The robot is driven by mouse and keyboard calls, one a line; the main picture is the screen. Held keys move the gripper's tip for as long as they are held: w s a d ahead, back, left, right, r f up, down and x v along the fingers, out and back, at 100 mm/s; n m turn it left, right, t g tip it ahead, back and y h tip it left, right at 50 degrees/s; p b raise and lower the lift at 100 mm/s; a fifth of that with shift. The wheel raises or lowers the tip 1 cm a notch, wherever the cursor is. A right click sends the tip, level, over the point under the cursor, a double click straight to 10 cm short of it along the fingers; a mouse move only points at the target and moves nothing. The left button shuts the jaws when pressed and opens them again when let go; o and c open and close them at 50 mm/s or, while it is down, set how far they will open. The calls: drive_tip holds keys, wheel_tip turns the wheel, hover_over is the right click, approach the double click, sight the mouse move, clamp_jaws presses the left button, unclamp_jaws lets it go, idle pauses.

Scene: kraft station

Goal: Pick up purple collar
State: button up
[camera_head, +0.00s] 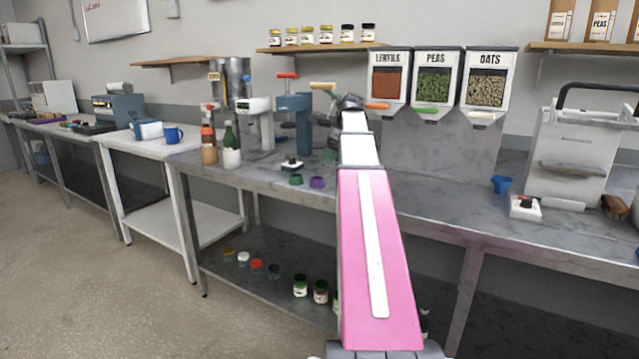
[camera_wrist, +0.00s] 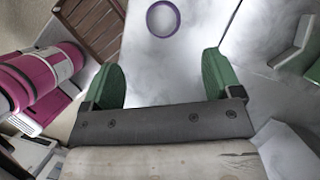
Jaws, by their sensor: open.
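The purple collar (camera_head: 317,182) lies on the grey worktop near its front edge, to the right of a green collar (camera_head: 296,179). In the wrist view the purple collar (camera_wrist: 163,35) is a thin ring near the top edge, lying flat on the marbled surface. My gripper (camera_wrist: 160,65) has two green fingers spread wide apart with nothing between them. The collar lies beyond the fingertips, roughly centred between them and apart from both. In the head view my pink and white arm reaches over the worktop and mostly hides the gripper.
A black-topped device (camera_head: 291,164) stands just behind the collars. A green bottle (camera_head: 231,145) and a blue press-like machine (camera_head: 294,125) stand to the left and behind. Dispensers (camera_head: 434,85) hang behind my arm. A blue cup (camera_head: 501,184) is at the right. Several jars stand on the lower shelf.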

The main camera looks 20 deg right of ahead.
sight(317, 178)
drive_tip(key=x, duration=0.4)
drive_tip(key=shift+f, duration=0.35)
drive_tip(key=shift+w+x, duration=0.15)
drive_tip(key=shift+x, duration=1.35)
drive_tip(key=shift+w+x, duration=0.1)
drive_tip(key=shift+x, duration=1.35)
drive_tip(key=shift+a+r, duration=0.1)
drive_tip(key=c, duration=1)
